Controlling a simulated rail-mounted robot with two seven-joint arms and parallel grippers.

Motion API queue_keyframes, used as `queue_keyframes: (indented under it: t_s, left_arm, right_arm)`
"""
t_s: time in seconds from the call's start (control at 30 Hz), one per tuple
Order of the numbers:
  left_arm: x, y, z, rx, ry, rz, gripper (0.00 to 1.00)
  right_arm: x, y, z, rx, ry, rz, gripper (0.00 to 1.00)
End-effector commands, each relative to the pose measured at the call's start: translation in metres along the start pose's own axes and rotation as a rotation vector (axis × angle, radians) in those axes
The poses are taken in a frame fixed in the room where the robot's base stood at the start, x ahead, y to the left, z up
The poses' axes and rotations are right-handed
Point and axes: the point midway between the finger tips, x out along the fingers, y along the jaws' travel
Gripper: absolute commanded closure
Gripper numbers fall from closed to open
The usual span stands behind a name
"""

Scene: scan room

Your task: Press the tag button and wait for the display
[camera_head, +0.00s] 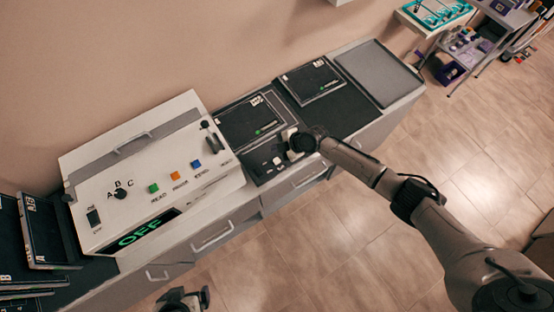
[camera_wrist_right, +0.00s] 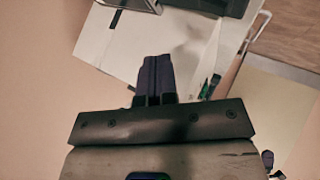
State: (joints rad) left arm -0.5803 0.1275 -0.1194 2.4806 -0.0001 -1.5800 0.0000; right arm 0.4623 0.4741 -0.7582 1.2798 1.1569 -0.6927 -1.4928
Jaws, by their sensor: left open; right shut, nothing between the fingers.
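A white console (camera_head: 105,200) stands on the counter at left, with green (camera_head: 153,188), orange (camera_head: 175,176) and blue (camera_head: 196,164) buttons, an A-B-C knob and a display (camera_head: 140,235) reading OFF in green. To its right is a black reader unit (camera_head: 262,176) with small white keys (camera_head: 277,161). I cannot read which key is the tag button. My right gripper (camera_head: 291,146) is shut and empty over the reader's right end; its fingers also show in the right wrist view (camera_wrist_right: 155,78). Whether it touches anything is unclear. My left gripper (camera_head: 186,298) is open and empty at the bottom edge, in front of the counter.
A black cassette (camera_head: 250,119) lies at the reader and another (camera_head: 312,80) further right on the dark mat. A grey tray (camera_head: 378,72) is at the counter's far right. Dark panels (camera_head: 48,230) stand at far left. A cart (camera_head: 470,50) is at top right. The floor is clear.

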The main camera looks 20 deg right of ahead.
Motion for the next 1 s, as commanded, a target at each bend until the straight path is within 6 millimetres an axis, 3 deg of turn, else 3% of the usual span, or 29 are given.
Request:
queue_keyframes:
  t_s: [0.57, 1.0]
  left_arm:
    - [0.004, 0.004, 0.001, -0.012, 0.001, 0.011, 0.06]
    - [0.033, 0.002, 0.011, 0.000, 0.000, 0.001, 0.06]
  right_arm:
    - [0.004, -0.003, 0.003, -0.001, 0.000, -0.001, 1.00]
    - [0.035, -0.026, 0.025, 0.000, 0.000, -0.002, 1.00]
